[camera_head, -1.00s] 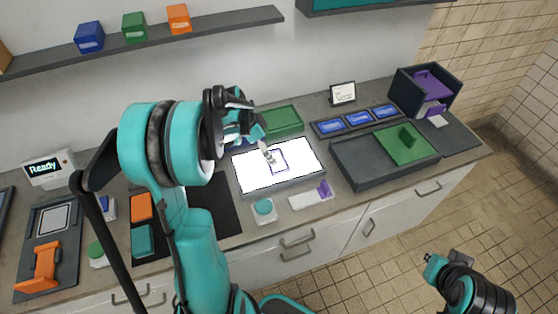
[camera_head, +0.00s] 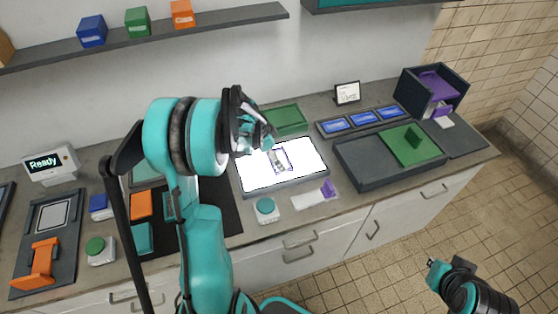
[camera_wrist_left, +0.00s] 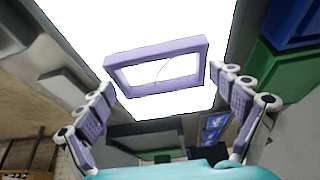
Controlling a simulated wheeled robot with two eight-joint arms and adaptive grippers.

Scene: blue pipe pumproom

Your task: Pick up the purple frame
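The purple frame (camera_head: 291,159) is a thin rectangular ring on the bright white light panel (camera_head: 257,180). In the left wrist view the frame (camera_wrist_left: 157,47) is tilted slightly, with the white panel showing through its opening. My left gripper (camera_wrist_left: 162,78) is open, one finger to each side of the frame. I see no clear contact between fingers and frame. In the head view the left gripper (camera_head: 268,146) is over the panel, close to the frame; its fingertips are hard to make out. My right gripper (camera_head: 432,263) is small, away from the counter at lower right; its fingers are unclear.
A green tray (camera_head: 289,120) stands behind the panel. A round-topped teal button (camera_head: 265,206) and a white tray with a purple piece (camera_head: 327,188) lie in front. A dark tray with a green plate (camera_head: 408,147) stands to the right. A shelf (camera_head: 220,18) runs above.

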